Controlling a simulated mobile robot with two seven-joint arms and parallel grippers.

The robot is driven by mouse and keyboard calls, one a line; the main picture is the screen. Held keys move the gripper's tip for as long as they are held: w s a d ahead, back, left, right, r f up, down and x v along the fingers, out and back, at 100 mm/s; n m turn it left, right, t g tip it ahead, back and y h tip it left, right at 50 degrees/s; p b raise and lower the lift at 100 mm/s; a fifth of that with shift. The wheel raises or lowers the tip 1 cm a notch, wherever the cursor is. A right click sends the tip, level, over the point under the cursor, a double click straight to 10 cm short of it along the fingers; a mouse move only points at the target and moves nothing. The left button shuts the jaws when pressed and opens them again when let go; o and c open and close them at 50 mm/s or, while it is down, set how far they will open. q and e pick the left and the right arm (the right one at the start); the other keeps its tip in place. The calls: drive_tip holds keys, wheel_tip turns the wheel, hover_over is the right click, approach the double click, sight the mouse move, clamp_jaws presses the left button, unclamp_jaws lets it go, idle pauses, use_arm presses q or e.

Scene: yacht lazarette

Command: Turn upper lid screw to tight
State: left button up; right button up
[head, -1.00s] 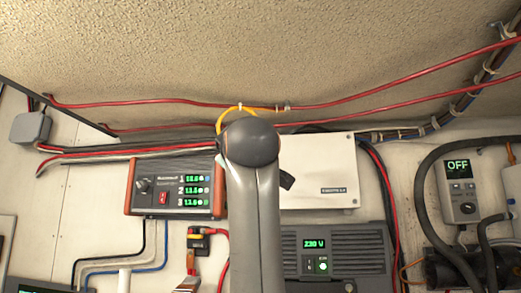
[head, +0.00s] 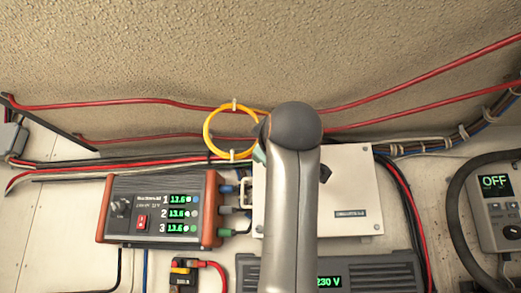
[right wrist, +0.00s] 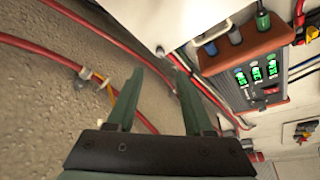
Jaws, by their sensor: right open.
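The white lidded box (head: 350,205) hangs on the wall, partly hidden behind my right arm in the head view. Its pale face also shows at the top of the right wrist view (right wrist: 192,18). I cannot clearly make out the upper lid screw; my arm covers part of the lid. My right gripper (right wrist: 158,72) is open, with nothing between its two fingers, which point toward the cables and the box's edge. In the head view only a greenish bit of it (head: 258,153) shows left of the arm. My left gripper is not in view.
A charger with green readouts (head: 160,210) is left of the box; cables run between them. A yellow cable loop (head: 207,130) and red cables (head: 130,103) run above. A grey 230 V unit (head: 385,275) is below. A meter reading OFF (head: 495,205) is at right.

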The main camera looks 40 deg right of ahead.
drive_tip(key=p+x, duration=0.3)
drive_tip(key=x, duration=0.6)
drive_tip(key=shift+w+d, duration=0.1)
drive_tip(key=shift+c, duration=0.4)
clamp_jaws()
